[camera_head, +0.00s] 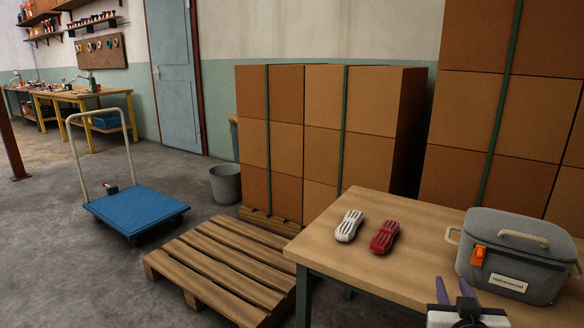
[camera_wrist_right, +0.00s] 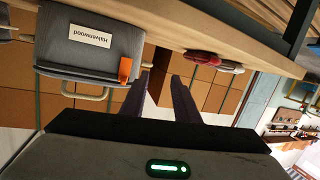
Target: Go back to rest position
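My right gripper (camera_head: 453,288) shows at the bottom right of the head view, at the table's front edge, in front of the grey bag. Its two dark fingers are apart with nothing between them; the right wrist view, which is upside down, also shows the gap (camera_wrist_right: 160,84). My left gripper is in neither view. On the wooden table (camera_head: 330,238) lie a white car-shaped object (camera_head: 349,226) and a red one (camera_head: 385,237), side by side and apart from the gripper.
A grey bag (camera_head: 515,262) with a tan handle and orange tag stands at the table's right. Stacked cardboard boxes (camera_head: 325,125) rise behind. A wooden pallet (camera_head: 225,265), grey bucket (camera_head: 225,184) and blue trolley (camera_head: 137,209) stand left. The table's front left is clear.

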